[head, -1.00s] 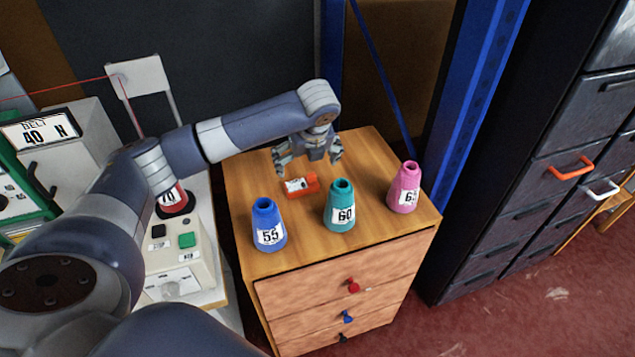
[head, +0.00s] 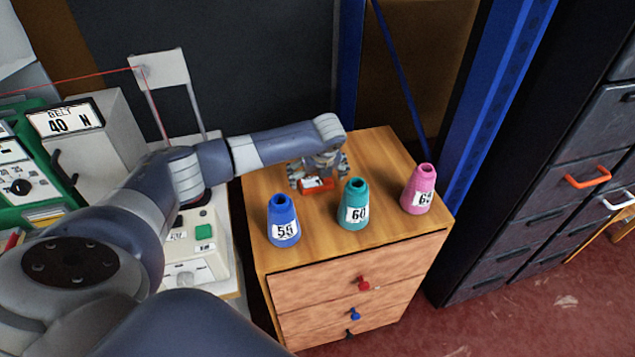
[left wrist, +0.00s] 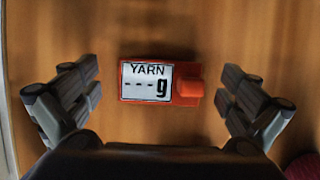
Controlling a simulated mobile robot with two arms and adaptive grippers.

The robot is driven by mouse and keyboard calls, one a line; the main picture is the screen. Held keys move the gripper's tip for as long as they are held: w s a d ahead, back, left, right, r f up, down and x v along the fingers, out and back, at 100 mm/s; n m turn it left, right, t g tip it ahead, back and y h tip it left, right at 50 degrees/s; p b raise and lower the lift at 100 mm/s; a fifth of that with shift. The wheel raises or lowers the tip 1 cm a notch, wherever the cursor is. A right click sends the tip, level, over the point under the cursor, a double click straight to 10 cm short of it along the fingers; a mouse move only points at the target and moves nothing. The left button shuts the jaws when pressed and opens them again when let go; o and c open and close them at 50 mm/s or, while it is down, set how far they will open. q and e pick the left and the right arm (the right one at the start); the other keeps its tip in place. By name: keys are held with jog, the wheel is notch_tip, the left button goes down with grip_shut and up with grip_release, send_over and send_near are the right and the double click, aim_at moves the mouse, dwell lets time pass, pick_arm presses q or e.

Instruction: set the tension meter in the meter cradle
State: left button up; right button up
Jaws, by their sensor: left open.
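The tension meter is a small orange device (head: 316,185) lying on the wooden cabinet top, behind the cones. In the left wrist view the meter (left wrist: 188,93) lies centred, and its screen reads "YARN ---g". My left gripper (head: 319,175) is low over the meter, pointing down. In the left wrist view its open fingers (left wrist: 162,88) stand on both sides of the meter, with a gap on each side. I cannot make out the meter cradle. My right gripper is not in view.
A blue cone (head: 283,219), a teal cone (head: 354,205) and a pink cone (head: 419,190) stand on the drawer cabinet (head: 385,150) in front of the gripper. A pale machine with a green button (head: 204,232) and a "BELT 40 N" display (head: 66,119) are at left.

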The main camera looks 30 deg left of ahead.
pick_arm(q)
jog(key=c, duration=1.2)
jog(key=shift+r, duration=0.1)
